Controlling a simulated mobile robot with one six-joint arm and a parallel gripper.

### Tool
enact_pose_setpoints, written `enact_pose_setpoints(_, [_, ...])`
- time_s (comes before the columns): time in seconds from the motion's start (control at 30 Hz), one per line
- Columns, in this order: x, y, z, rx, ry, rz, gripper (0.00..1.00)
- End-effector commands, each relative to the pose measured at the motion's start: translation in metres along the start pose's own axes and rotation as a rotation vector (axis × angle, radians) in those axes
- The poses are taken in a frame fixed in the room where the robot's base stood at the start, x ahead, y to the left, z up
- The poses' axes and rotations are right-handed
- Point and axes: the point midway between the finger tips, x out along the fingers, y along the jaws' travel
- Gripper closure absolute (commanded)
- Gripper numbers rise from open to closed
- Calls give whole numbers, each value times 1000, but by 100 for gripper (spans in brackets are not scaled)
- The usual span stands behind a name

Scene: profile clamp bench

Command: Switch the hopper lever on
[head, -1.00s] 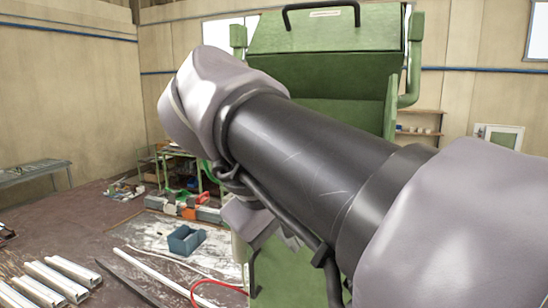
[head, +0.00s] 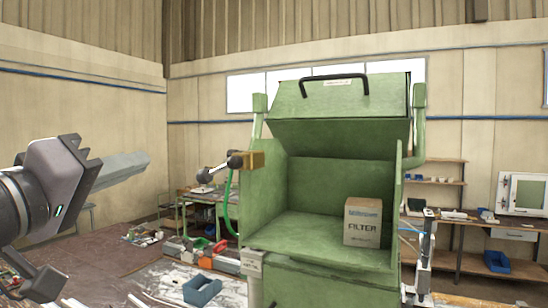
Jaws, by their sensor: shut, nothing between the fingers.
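The green hopper (head: 330,262) stands at the centre with its lid (head: 345,110) raised and its front open. A lever (head: 218,168) sticks out to the left from a brass-coloured block (head: 253,160) on the hopper's left wall. It has a dark round part by the block and a grey, slightly lowered arm. Which setting it is in, I cannot tell. My gripper (head: 128,168) is at the left of the head view, shut and empty, its grey fingers pointing right. In the picture there is a gap between its tips and the lever.
A cardboard filter box (head: 362,222) stands inside the hopper at right. A workbench (head: 480,247) with shelves stands at right. Air between gripper and lever looks clear.

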Motion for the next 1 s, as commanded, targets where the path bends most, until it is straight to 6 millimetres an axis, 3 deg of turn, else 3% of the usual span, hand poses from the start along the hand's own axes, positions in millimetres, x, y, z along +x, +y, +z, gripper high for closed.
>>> enact_pose_setpoints(0.23, [2,-1,1,-1,-2,-1,100])
enact_pose_setpoints(0.33, [12,0,1,-2,-3,0,100])
enact_pose_setpoints(0.77, [103,2,0,-4,-5,0,100])
enact_pose_setpoints(1.0, [90,-1,34,-3,-3,-2,100])
